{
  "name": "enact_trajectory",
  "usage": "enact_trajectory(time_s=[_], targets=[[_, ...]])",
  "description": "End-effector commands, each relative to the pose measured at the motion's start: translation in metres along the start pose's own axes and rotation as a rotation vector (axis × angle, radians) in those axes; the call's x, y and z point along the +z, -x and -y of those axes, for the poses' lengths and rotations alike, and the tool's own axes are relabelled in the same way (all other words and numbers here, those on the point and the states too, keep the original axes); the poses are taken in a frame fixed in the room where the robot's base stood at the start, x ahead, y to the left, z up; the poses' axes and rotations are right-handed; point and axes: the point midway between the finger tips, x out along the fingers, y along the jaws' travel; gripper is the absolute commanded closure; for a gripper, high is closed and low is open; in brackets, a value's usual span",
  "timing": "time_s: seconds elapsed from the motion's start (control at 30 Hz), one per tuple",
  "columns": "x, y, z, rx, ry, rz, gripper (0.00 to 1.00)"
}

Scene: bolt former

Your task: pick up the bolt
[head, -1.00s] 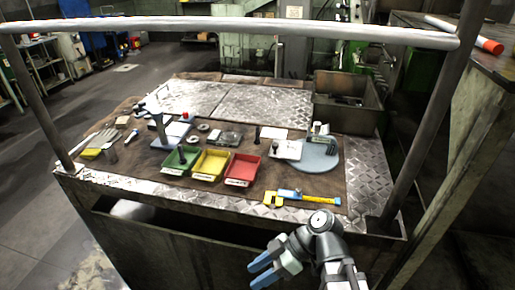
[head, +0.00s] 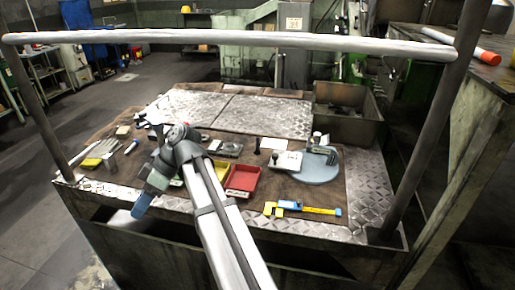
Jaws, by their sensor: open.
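Small dark upright bolt-like pieces stand on the bench: one (head: 257,146) right of the middle, and another (head: 274,157) beside a white plate (head: 287,161). Which one is the task's bolt I cannot tell. My gripper (head: 143,205) is open, its blue fingers pointing down at the bench's front left edge, apart from both pieces. My arm hides the green bin and most of the yellow bin, so what is in them does not show.
A red bin (head: 242,178) sits right of my arm. A yellow-and-blue caliper (head: 303,209) lies near the front edge. A round grey-blue plate (head: 318,168) and a metal box (head: 345,112) are at right. A rail (head: 230,40) spans above the bench (head: 365,190).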

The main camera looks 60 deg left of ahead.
Motion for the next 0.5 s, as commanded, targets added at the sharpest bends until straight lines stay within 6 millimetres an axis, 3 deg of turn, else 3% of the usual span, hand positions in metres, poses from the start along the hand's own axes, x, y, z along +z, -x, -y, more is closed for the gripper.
enact_trajectory(time_s=[0.03,0.1,0.23,0.37,0.5], targets=[[-0.021,0.013,-0.019,0.01,-0.011,0.017,0.54],[-0.039,0.029,-0.035,0.03,-0.044,0.043,0.54],[-0.054,0.071,-0.072,0.099,-0.159,0.108,0.54],[-0.036,0.123,-0.109,0.202,-0.34,0.181,0.54],[0.012,0.192,-0.147,0.345,-0.584,0.255,0.54]])
